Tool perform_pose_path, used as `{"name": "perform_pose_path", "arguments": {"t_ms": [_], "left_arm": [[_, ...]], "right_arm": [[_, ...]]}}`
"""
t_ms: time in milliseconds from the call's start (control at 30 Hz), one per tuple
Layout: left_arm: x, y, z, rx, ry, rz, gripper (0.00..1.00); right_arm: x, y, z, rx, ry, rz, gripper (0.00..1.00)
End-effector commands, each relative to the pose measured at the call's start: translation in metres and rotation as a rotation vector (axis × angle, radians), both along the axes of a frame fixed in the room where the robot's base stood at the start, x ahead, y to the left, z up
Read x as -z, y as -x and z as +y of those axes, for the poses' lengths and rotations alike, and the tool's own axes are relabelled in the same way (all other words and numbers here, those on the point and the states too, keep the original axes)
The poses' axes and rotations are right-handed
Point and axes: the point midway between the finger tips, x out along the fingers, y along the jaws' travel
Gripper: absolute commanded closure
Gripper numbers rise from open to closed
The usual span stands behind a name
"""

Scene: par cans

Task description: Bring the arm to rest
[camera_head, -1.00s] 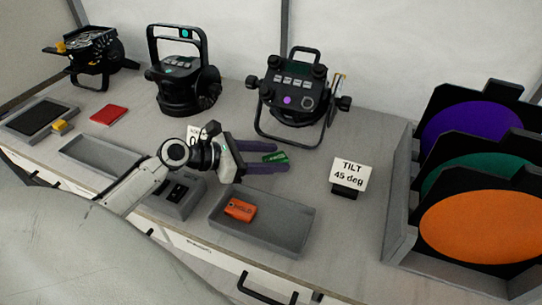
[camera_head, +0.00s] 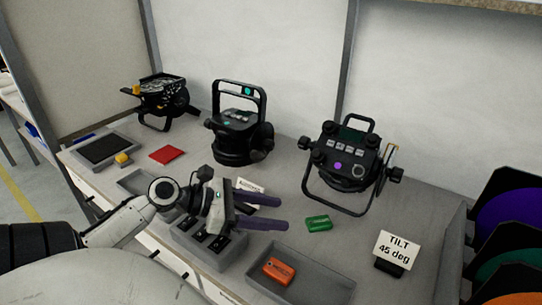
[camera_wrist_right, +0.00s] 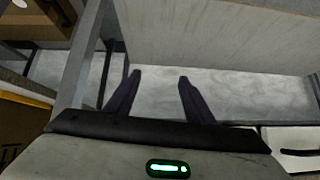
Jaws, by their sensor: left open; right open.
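My left gripper (camera_head: 264,210) is open and empty, with two purple fingers pointing right above the bench. It hangs over the grey block with dark slots (camera_head: 208,240). A green block (camera_head: 318,223) lies on the bench to the right of the fingertips, apart from them. My right gripper (camera_wrist_right: 158,82) shows only in the right wrist view. Its two purple fingers are apart with nothing between them. My right arm is outside the head view.
Three par cans stand along the back: left (camera_head: 162,98), middle (camera_head: 238,130), right (camera_head: 350,165). A grey tray (camera_head: 335,285) holds an orange block (camera_head: 279,271). A sign reading "TILT 45 deg" (camera_head: 397,248) and a rack of coloured discs (camera_head: 507,215) are at right. A red item (camera_head: 166,155) lies at left.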

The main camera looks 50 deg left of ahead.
Motion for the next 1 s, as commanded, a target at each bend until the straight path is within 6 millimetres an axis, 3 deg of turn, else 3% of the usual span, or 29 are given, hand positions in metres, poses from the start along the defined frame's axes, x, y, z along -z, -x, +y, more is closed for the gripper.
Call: {"name": "perform_pose_path", "arguments": {"t_ms": [667, 1000], "left_arm": [[0.001, -0.003, -0.002, 0.000, 0.000, 0.000, 0.51], [0.022, -0.045, -0.027, 0.000, 0.000, -0.002, 0.51]], "right_arm": [[-0.004, -0.003, 0.000, 0.000, -0.001, -0.010, 0.51], [0.001, -0.003, 0.001, -0.002, -0.001, -0.010, 0.51]]}}
